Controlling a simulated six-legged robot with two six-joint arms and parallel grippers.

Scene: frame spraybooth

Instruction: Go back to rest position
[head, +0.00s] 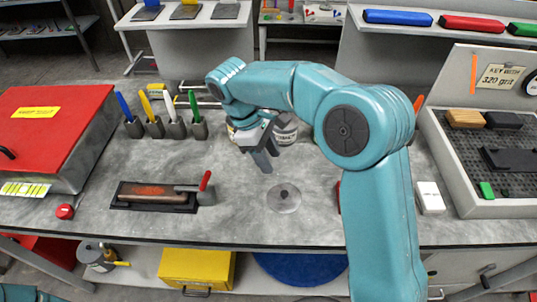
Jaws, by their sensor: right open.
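My right arm reaches in from the lower right and bends over the grey workbench (240,225). Its gripper (266,163) is open and empty, pointing down above the middle of the bench. A round metal lid (284,198) with a knob lies on the bench just in front of it. A can (285,130) stands behind the gripper and is partly hidden by it. My left gripper does not show.
A red box (60,125) stands at left, by a row of coloured-handled tools (155,125). A dark tray (150,196) holds a long block. A perforated tray (475,160) with blocks stands at right. The front middle of the bench is clear.

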